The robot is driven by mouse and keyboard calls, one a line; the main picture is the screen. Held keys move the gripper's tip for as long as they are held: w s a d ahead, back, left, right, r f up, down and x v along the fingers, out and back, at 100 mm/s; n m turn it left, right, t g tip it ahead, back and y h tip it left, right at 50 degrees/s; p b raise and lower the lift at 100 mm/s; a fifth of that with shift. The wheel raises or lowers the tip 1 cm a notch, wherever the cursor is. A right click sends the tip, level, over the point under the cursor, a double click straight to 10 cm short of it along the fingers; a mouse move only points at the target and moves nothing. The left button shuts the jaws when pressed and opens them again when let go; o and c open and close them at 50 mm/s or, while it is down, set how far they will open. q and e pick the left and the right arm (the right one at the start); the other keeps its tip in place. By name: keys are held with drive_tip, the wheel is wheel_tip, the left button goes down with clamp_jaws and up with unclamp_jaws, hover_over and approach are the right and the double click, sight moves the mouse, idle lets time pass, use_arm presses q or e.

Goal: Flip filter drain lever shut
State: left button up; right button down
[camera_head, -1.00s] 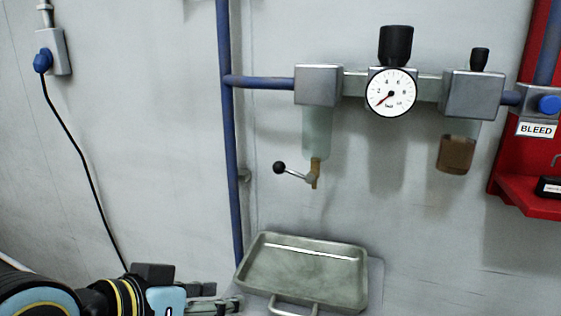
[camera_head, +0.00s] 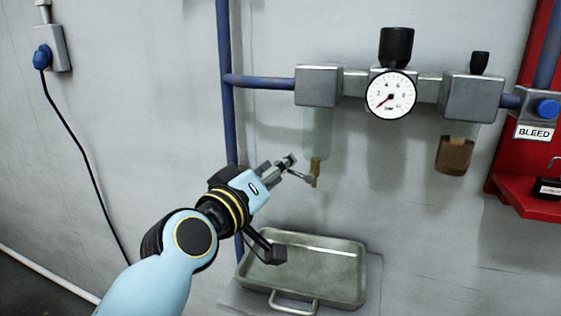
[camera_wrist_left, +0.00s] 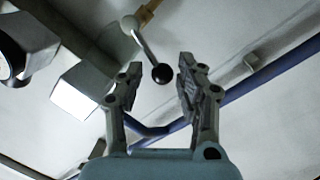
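The filter drain lever shows in the left wrist view as a metal rod with a black ball knob (camera_wrist_left: 162,73). The knob appears between the two open fingers of my left gripper (camera_wrist_left: 158,85), with gaps on both sides. In the head view the lever's rod (camera_head: 298,175) runs to the brass drain valve (camera_head: 315,172) under the clear filter bowl (camera_head: 317,130). My left gripper (camera_head: 283,208) is at the lever's left end and hides the knob there. My right gripper is not in view.
A metal tray (camera_head: 350,243) with a front handle sits below the drain. A blue vertical pipe (camera_head: 228,120) stands behind my left arm. A gauge (camera_head: 391,94), a second bowl with brown contents (camera_head: 454,155) and a red panel (camera_head: 530,190) are to the right.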

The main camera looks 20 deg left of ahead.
use_arm(q)
drive_tip(key=shift+w+d, duration=0.15)
drive_tip(key=shift+w, duration=0.7)
clamp_jaws()
drive_tip(key=shift+f, duration=0.15)
